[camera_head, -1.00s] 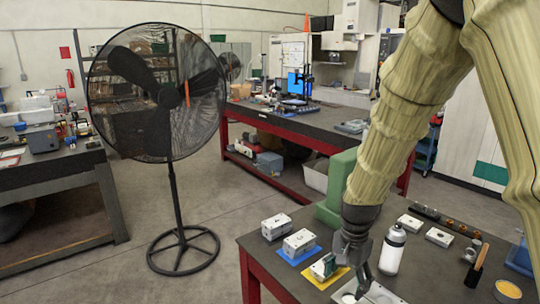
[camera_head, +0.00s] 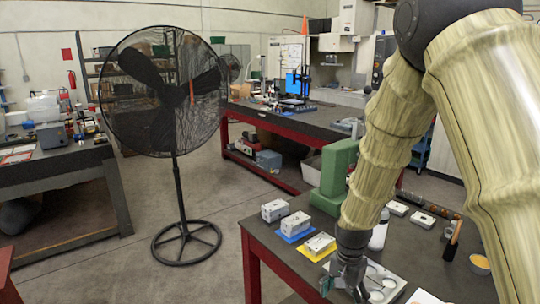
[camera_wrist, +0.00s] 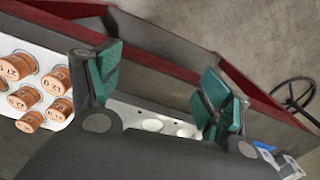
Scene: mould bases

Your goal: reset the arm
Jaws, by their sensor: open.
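My gripper (camera_head: 345,283) is open near the table's front edge, just left of a pale plate with round holes (camera_head: 397,281). In the wrist view its green-padded fingers (camera_wrist: 160,92) stand apart with nothing held between them. A pale strip with holes (camera_wrist: 150,122) shows behind the fingers. My arm hangs down from the upper right in the head view and hides part of the table.
Grey-white blocks stand on the table (camera_head: 425,262): one bare (camera_head: 275,210), one on a blue mat (camera_head: 296,225), one on a yellow mat (camera_head: 320,242). A green block (camera_head: 333,180) and white bottle (camera_head: 379,232) stand nearby. Several labelled copper cylinders (camera_wrist: 55,80) sit at left. A fan (camera_head: 175,190) stands left.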

